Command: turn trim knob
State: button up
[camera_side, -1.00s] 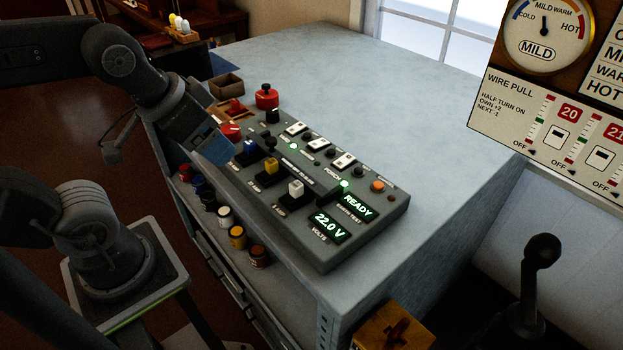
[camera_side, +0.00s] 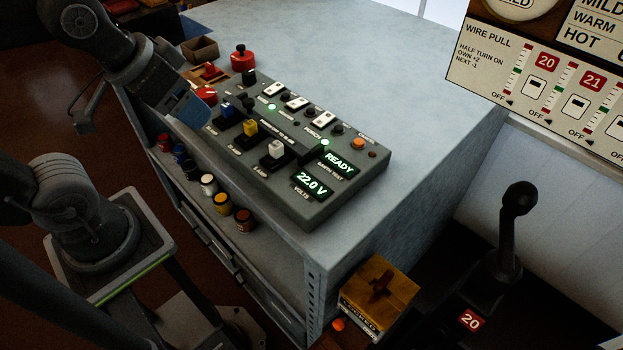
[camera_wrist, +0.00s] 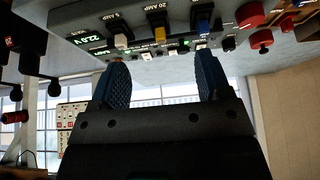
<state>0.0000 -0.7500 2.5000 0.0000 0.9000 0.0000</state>
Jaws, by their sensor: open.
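The grey control panel (camera_side: 345,190) lies on the bench with white, yellow and blue levers and lit READY and 22.0 V displays. A black knob (camera_side: 248,76) stands at its far end, and a red knob (camera_side: 205,94) is beside my gripper. The labels by the knobs are too small to read, so I cannot tell which is the trim knob. My gripper (camera_side: 192,108) hangs at the panel's far left edge, its blue fingers pointing down. In the wrist view my gripper (camera_wrist: 163,78) is open with nothing between its fingers; the panel (camera_wrist: 180,42) shows upside down beyond them.
A red mushroom-shaped piece (camera_side: 242,60) and a small brown box (camera_side: 200,48) stand behind the panel. Several small jars (camera_side: 222,203) line the shelf below. A yellow box (camera_side: 378,290) and a black floor lever (camera_side: 508,235) are at right. The bench top (camera_side: 400,75) is largely clear.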

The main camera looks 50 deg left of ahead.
jog(key=shift+c, duration=0.3)
jog(key=shift+w+a+r, duration=0.1)
jog(key=shift+w+r, duration=0.05)
jog(key=shift+c, duration=0.9)
jog(key=w+a+r+n+g, duration=0.1)
jog(key=w+a+r+n, duration=0.1)
jog(key=w, duration=0.3)
jog(key=w+a+r+n+g, duration=0.1)
jog(key=w+a+r+n, duration=0.1)
jog(key=w, duration=0.4)
jog(key=shift+w+a+r+n+g, duration=0.15)
jog(key=shift+a+r+n+g, duration=0.25)
jog(key=shift+a+n, duration=0.6)
jog(key=n+g, duration=0.2)
jog(key=n, duration=0.3)
send_over(248, 73)
notch_tip(248, 73, down, 2)
notch_tip(248, 73, down, 13)
jog(key=shift+f, duration=0.15)
jog(key=c, duration=0.9)
